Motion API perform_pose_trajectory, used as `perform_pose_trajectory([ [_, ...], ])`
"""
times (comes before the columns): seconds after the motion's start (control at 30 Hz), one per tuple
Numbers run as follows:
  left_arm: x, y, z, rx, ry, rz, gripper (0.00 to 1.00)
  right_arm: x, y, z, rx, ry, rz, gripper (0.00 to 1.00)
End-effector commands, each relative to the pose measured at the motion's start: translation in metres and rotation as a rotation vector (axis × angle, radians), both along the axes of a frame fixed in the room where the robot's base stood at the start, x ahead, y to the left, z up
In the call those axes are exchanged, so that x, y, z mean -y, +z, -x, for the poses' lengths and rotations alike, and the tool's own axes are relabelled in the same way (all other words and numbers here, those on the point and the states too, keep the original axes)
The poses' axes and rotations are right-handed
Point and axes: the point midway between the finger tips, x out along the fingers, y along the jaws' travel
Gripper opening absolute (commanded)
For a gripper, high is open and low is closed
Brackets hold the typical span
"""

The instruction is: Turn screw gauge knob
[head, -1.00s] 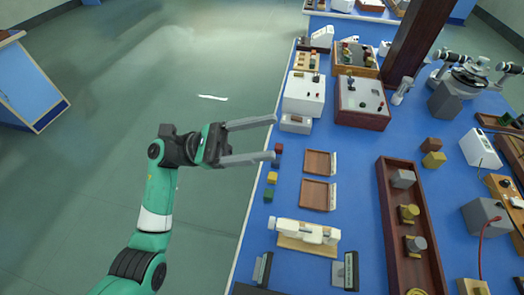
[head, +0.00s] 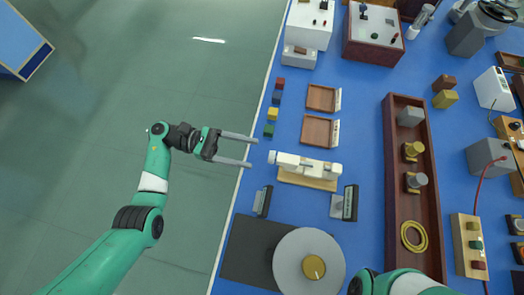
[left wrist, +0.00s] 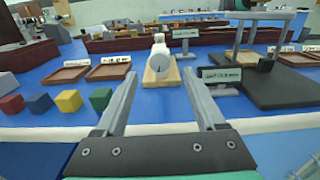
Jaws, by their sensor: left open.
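The screw gauge (head: 304,165) is a white instrument lying on a tan wooden base (head: 308,182) near the left edge of the blue table. Its knob (head: 272,157) is at the left end, facing my left gripper. In the left wrist view the knob (left wrist: 160,58) shows end-on, ahead and between the fingers. My left gripper (head: 252,152) is open and empty, at the table's edge, a short gap left of the knob. In the left wrist view the open fingers (left wrist: 167,95) frame the space before the gauge. Part of my right arm shows at the bottom; its gripper is out of view.
Small coloured cubes (head: 272,114) and two brown trays (head: 320,131) lie behind the gauge. Small label stands (head: 350,202) and a grey disc (head: 290,262) on a dark plate are in front. A long brown tray (head: 430,200) stands to the right.

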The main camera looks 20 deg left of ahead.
Motion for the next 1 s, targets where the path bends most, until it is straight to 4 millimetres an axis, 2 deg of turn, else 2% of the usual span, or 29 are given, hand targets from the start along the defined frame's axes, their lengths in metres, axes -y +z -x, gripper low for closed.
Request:
perform_pose_trajectory([
  [0.1, 0.025, 0.000, -0.004, -0.001, -0.004, 0.000, 0.72, 0.000, 0.002, 0.000, 0.000, 0.000, 0.000, 0.50],
  [0.23, 0.041, 0.000, -0.009, 0.000, -0.001, 0.000, 0.72, 0.000, 0.002, 0.000, 0.000, 0.000, 0.000, 0.50],
  [0.57, 0.047, 0.000, -0.011, 0.000, 0.001, 0.000, 0.72, 0.000, 0.002, 0.000, 0.000, 0.000, 0.000, 0.50],
  [0.9, 0.047, 0.000, -0.011, 0.000, 0.001, 0.000, 0.12, 0.000, 0.002, 0.000, 0.000, 0.000, 0.000, 0.50],
  [0.97, 0.047, 0.000, -0.011, 0.000, 0.001, 0.000, 0.02, 0.000, 0.002, 0.000, 0.000, 0.000, 0.000, 0.50],
  [1.0, 0.047, 0.000, -0.011, 0.000, 0.001, 0.001, 0.00, 0.000, 0.002, 0.000, 0.000, 0.000, 0.000, 0.50],
])
